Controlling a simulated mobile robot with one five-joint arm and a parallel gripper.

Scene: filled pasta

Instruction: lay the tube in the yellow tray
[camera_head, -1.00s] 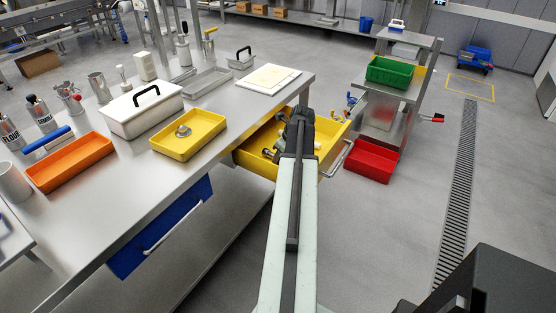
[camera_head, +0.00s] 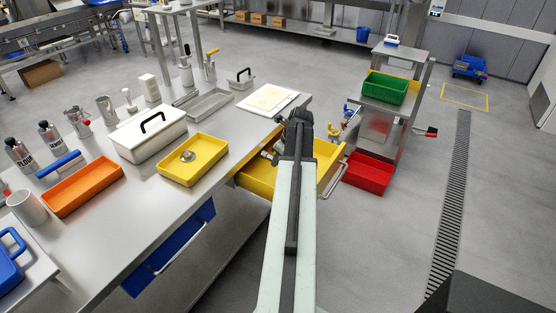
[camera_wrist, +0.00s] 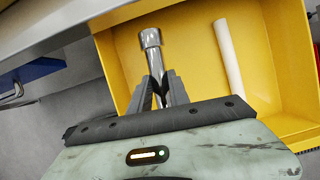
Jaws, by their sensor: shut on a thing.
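My gripper (camera_wrist: 158,88) is shut on a silver metal tube (camera_wrist: 151,42) with a wider collar at its end, seen in the wrist view over the edge of the open yellow drawer (camera_wrist: 192,58). In the head view my arm reaches to that drawer (camera_head: 327,150), hiding part of it and most of the gripper. The yellow tray (camera_head: 214,166) lies on the steel table, left of my gripper. It holds a small round metal piece (camera_head: 188,156) near its left side.
A pale rod (camera_wrist: 228,55) lies in the drawer. On the table (camera_head: 150,219), a white lidded box (camera_head: 148,137) and orange tray (camera_head: 83,186) stand left of the yellow tray, with a white board (camera_head: 267,99) beyond. A red bin (camera_head: 368,174) stands right of the drawer.

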